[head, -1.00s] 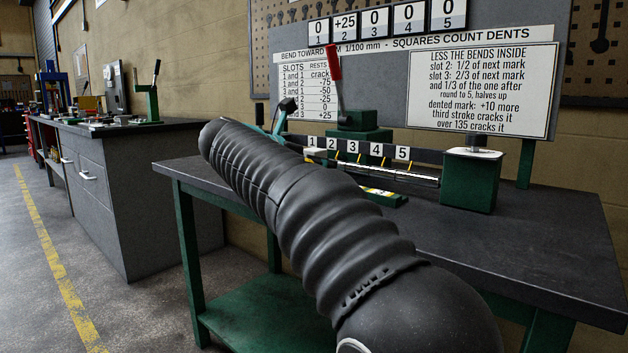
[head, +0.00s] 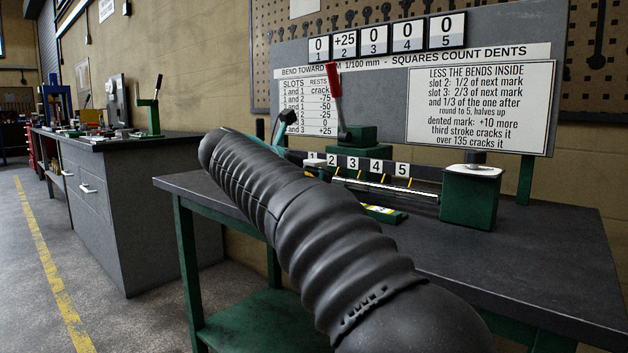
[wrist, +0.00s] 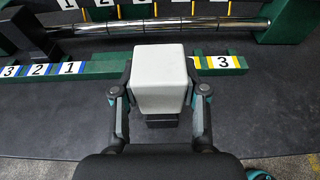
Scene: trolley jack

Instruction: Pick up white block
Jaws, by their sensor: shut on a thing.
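The white block (wrist: 158,80) is in the middle of the wrist view, between the two fingers of my gripper (wrist: 159,94). The fingers are shut on its left and right sides. A small dark piece (wrist: 161,120) shows just in front of the block. I cannot tell whether the block touches what is under it.
A steel bar (wrist: 170,28) runs behind. In the head view, a red-handled jack (head: 335,95) and green post (head: 470,195) stand on the dark bench (head: 530,235).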

